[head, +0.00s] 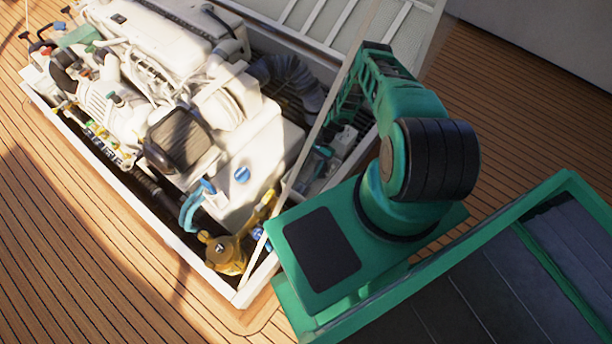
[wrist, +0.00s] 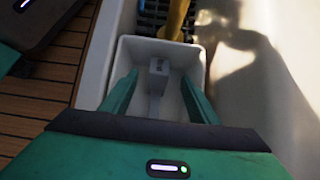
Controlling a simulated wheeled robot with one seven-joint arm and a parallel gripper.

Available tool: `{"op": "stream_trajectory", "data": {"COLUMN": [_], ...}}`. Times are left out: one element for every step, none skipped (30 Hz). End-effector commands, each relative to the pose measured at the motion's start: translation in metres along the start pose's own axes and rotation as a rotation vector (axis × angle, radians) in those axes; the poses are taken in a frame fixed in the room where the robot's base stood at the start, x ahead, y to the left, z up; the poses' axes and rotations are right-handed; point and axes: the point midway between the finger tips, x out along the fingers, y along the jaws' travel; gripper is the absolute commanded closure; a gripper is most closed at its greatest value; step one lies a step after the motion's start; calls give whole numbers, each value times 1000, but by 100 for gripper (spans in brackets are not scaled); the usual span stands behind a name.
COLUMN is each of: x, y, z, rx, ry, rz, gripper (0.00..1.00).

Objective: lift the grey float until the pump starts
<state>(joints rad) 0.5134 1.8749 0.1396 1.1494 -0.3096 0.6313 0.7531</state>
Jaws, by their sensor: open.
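The grey float (wrist: 159,67) is a small block on a thin grey stem, inside a white open-topped box in the wrist view. My gripper (wrist: 160,77) is open, with one green finger on each side of the float. The fingers reach down into the box, and a gap shows between each finger and the float. I cannot tell how deep the fingertips are relative to the float. In the head view my arm reaches into the engine hatch, and the float is not clearly made out there.
The white box (wrist: 124,58) has walls close around my fingers. A yellow part (wrist: 175,20) and a dark grating lie beyond it. A pale wall (wrist: 290,90) stands at right. In the head view the white engine (head: 160,45) fills the hatch, with its rim (head: 150,220) around it.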

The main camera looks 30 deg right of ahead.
Motion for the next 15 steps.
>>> {"op": "stream_trajectory", "data": {"x": [-12,-18,-26,-31,-36,-44,-48,-52,-58,-62,-65,-68,-70,-72,-74], "y": [-1,-1,-1,-1,-1,-1,-1,0,-1,-1,-1,-1,-1,0,0], "z": [-1,-1,-1,-1,-1,-1,-1,-1,-1,-1,-1,-1,-1,-1,-1], "rx": [0,0,0,0,0,0,1,1,0,0,0,0,1,0,0], "ry": [2,1,2,2,2,3,2,1,1,1,1,1,1,1,1], "rz": [-1,-1,-1,-1,-1,-2,-1,0,0,0,0,0,0,0,0], "gripper": [45,45,45,45,45,45,45,45,45,45,45,45,45,45,45]}}
